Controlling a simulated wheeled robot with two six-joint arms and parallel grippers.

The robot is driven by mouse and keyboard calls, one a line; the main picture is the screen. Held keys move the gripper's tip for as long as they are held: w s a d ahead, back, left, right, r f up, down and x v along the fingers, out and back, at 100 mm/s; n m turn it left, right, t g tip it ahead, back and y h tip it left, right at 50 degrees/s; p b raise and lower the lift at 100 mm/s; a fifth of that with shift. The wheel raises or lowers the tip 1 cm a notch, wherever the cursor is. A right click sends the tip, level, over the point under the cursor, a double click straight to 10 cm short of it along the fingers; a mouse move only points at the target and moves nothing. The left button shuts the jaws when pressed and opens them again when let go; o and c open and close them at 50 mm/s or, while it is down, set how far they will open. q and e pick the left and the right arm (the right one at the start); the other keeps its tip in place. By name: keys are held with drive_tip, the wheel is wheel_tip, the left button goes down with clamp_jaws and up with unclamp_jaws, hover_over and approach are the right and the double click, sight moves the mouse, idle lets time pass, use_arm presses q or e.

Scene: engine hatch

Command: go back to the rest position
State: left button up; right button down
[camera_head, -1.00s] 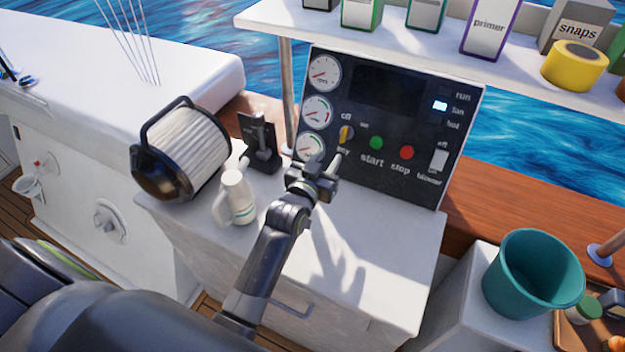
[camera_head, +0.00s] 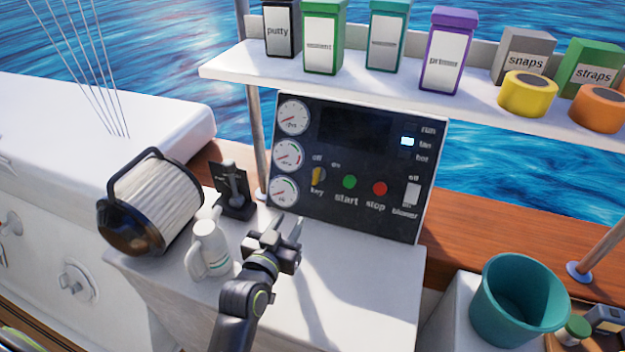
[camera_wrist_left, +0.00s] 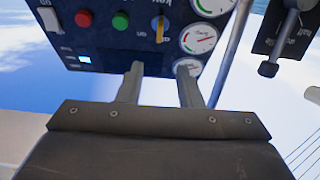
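My left gripper (camera_head: 288,229) is above the white counter, in front of the dark control panel (camera_head: 345,165). Its two fingers are apart with nothing between them; they also show spread and empty in the left wrist view (camera_wrist_left: 160,85). The panel has gauges, a yellow key switch (camera_head: 318,176), a green start button (camera_head: 349,182), a red stop button (camera_head: 379,188) and a white blower switch (camera_head: 411,194). In the wrist view the panel appears upside down beyond the fingers, not touching them. My right gripper is not in view.
A teal bucket (camera_head: 519,300) is at right. A shelf (camera_head: 330,80) with boxes and tape rolls overhangs the panel.

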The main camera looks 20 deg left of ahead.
use_arm(q)
drive_tip(key=s+a+f+g, duration=0.1)
drive_tip(key=s+f+g, duration=0.1)
drive_tip(key=s, duration=0.1)
drive_tip(key=s+a+f+g, duration=0.1)
drive_tip(key=s+f, duration=0.2)
drive_tip(key=s+a+f+g, duration=0.2)
drive_tip(key=s, duration=0.2)
drive_tip(key=shift+f+g+y, duration=0.3)
drive_tip(key=s+a+f+g+y, duration=0.1)
drive_tip(key=s+a+f+g, duration=0.2)
drive_tip(key=s, duration=0.6)
drive_tip(key=s+a+f+g+y, duration=0.1)
drive_tip(key=s+a+g, duration=0.3)
drive_tip(key=s, duration=0.5)
wheel_tip(320, 180, down, 24)
drive_tip(key=g, duration=0.2)
drive_tip(key=s+d+f+g+h, duration=0.1)
drive_tip(key=s+f, duration=1.4)
drive_tip(key=f, duration=0.1)
drive_tip(key=shift+s+f+n, duration=0.15)
drive_tip(key=shift+s+n, duration=0.05)
drive_tip(key=shift+n, duration=0.2)
drive_tip(key=shift+d, duration=0.1)
